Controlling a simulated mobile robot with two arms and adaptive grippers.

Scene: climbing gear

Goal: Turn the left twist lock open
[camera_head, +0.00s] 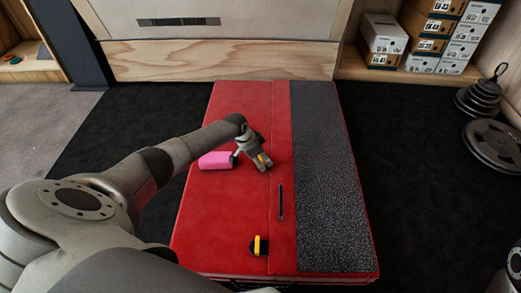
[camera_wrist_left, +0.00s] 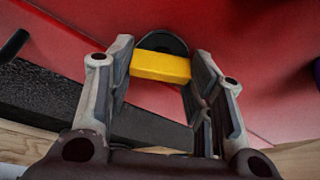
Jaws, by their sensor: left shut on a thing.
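My left gripper (camera_head: 264,162) is over the far part of the red crash pad (camera_head: 230,215), at the seam beside the grey strip. Its fingers are shut on the yellow bar of a twist lock (camera_wrist_left: 160,67), one finger on each side in the left wrist view. The lock's round black base (camera_wrist_left: 163,42) shows behind the bar, and the fingers hide most of this lock in the head view. A second twist lock (camera_head: 261,245), yellow and black, sits on the same seam near the pad's front edge, with nothing touching it. My right gripper is not in view.
A pink block (camera_head: 215,160) lies on the pad just left of my left gripper. A black handle (camera_head: 280,201) lies between the two locks. The grey strip (camera_head: 325,180) is bare. Weight plates (camera_head: 492,142) and shoe boxes (camera_head: 384,35) stand off to the right.

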